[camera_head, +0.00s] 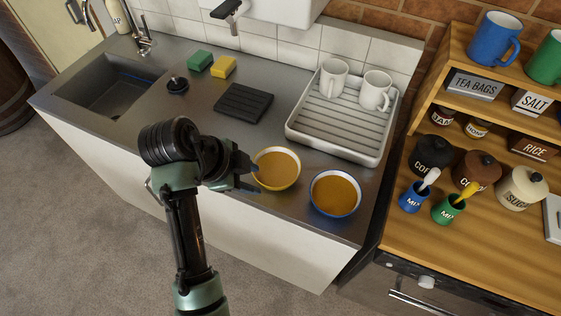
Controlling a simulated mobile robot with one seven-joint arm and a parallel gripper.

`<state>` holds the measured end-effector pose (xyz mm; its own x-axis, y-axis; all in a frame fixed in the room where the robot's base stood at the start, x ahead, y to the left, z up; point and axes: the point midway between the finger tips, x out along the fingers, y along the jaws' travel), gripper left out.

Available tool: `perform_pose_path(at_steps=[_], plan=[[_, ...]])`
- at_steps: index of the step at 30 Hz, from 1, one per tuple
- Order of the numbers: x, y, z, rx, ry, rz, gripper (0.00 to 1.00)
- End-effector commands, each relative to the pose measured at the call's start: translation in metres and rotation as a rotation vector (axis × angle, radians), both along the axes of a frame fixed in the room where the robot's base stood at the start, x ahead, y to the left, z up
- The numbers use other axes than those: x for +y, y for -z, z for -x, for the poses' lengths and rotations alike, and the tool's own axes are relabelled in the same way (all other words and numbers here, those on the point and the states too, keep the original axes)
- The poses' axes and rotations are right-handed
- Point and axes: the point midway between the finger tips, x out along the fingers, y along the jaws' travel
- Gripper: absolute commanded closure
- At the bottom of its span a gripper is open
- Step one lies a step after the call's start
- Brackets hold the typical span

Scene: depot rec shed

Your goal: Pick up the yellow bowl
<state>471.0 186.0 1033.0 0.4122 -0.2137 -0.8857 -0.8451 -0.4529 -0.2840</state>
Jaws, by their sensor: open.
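The yellow bowl (277,169) stands on the metal counter near its front edge. It has a yellow rim and a brownish-orange inside. My gripper (254,180) is open at the left side of this bowl, with its fingertips close to the rim. I cannot tell whether they touch it. A second bowl (335,192) with a blue rim and a similar inside stands just to the right, nearer the front edge.
A dish rack (345,151) with two white mugs stands behind the bowls. A black ridged mat (243,103), green sponge (200,60) and yellow sponge (223,67) lie farther back. The sink (108,87) is at left. A wooden shelf unit (480,240) with jars stands at right.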

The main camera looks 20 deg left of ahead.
Motion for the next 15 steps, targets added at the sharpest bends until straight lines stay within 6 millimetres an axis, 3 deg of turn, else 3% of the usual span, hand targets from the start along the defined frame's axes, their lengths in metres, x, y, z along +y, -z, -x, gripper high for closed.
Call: perform_pose_path(at_steps=[7, 15], plan=[[-0.011, 0.042, -0.019, 0.003, 0.001, 0.000, 0.55], [-0.016, 0.060, -0.029, 0.001, 0.000, -0.001, 0.55]])
